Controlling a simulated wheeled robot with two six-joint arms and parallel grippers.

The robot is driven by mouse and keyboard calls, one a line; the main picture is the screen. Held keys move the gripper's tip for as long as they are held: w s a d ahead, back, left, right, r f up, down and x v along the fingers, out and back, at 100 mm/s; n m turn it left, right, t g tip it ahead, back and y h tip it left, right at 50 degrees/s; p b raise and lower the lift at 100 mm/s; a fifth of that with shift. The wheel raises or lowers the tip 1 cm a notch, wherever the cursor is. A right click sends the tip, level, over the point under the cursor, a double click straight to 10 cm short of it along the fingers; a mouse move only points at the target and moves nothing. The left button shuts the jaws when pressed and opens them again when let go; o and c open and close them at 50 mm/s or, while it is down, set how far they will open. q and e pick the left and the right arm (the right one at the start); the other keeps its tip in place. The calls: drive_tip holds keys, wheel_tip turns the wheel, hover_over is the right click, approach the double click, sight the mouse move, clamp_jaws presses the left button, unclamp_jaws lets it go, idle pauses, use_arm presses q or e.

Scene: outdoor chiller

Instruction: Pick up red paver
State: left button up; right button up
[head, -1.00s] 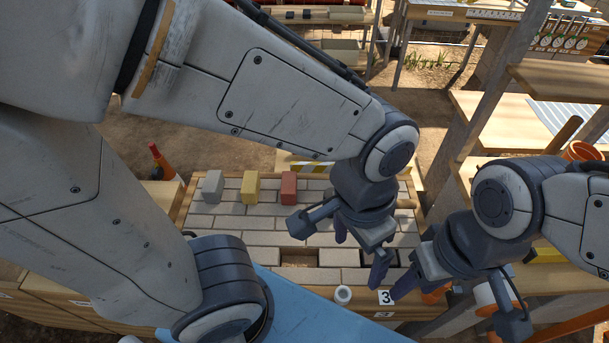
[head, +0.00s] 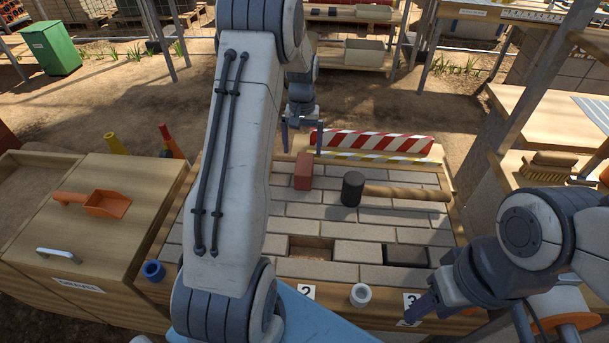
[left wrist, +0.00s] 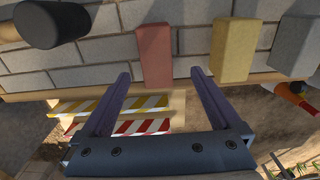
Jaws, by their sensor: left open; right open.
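The red paver (head: 303,171) stands on the light brick surface (head: 345,230) near its far edge. It also shows in the left wrist view (left wrist: 155,52), just beyond and between my fingertips. My left gripper (head: 302,145) is open and empty at the far side of the red paver; it also shows in the left wrist view (left wrist: 160,76). A yellow paver (left wrist: 230,50) and a grey paver (left wrist: 292,45) stand beside the red one in the left wrist view; my left arm hides them in the head view. My right gripper (head: 455,310) is open at the lower right, away from the paver.
A mallet (head: 352,188) lies to the right of the red paver. Red-white and yellow-white striped boards (head: 370,143) lie behind. A bin with an orange scoop (head: 107,203) is left. The brick surface has two openings.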

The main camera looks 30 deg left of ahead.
sight(304, 163)
use_arm(q)
drive_tip(key=f, duration=0.9)
drive_tip(key=shift+d+f+b, duration=0.1)
drive_tip(key=shift+d+b, duration=0.2)
drive_tip(key=shift+c, duration=0.3)
clamp_jaws()
